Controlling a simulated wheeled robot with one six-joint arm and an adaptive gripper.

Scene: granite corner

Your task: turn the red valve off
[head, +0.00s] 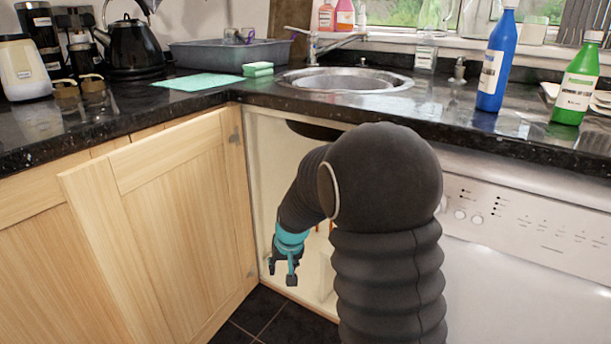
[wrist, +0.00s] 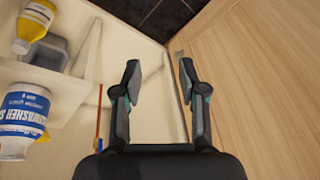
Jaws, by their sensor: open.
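My gripper (head: 282,274) is in front of the open corner cupboard under the sink in the head view, pointing downward beside the open door. In the wrist view my gripper (wrist: 160,76) is open, with nothing between its fingers. I cannot make out a red valve in either view. A thin orange-red and blue upright piece (wrist: 99,118) shows left of the fingers in the wrist view; I cannot tell what it is. My arm hides much of the cupboard's inside in the head view.
The wooden cupboard door (head: 165,220) stands open close on the left; it also fills the right of the wrist view (wrist: 255,80). A white-and-blue container (wrist: 22,120) and a yellow-and-white bottle (wrist: 33,25) are inside. A dishwasher (head: 530,250) stands right. The sink (head: 345,80) is above.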

